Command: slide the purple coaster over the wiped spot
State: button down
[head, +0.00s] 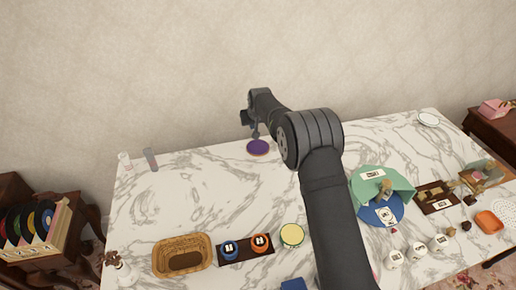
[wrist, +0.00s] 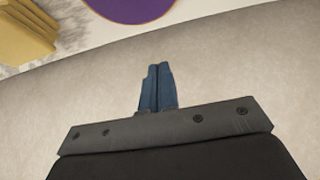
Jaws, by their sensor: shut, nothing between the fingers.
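The purple coaster (head: 258,147) is a round disc with a thin orange-brown rim, lying flat near the back edge of the marble table. It shows in part at the top of the wrist view (wrist: 130,7). My gripper (head: 255,132) is just above and behind it in the head view; I cannot tell whether it touches. In the wrist view the blue fingers of my gripper (wrist: 156,85) are together and empty, with a gap in the picture between their tips and the coaster. I cannot pick out a wiped spot among the grey veins.
The marble table (head: 200,190) is bare left of the coaster, up to two small upright containers (head: 138,160). A wicker basket (head: 182,256) and a dark tray (head: 245,248) with two cups stand in front. A yellow block (wrist: 25,38) shows in the wrist view.

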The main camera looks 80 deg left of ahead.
jog(key=shift+f, duration=0.2)
jog(key=shift+f, duration=1.9)
jog(key=shift+d+f, duration=0.1)
notch_tip(320, 180, up, 8)
dwell(0.8)
jog(key=shift+f, duration=4)
jog(key=shift+r, duration=0.1)
notch_tip(320, 180, up, 11)
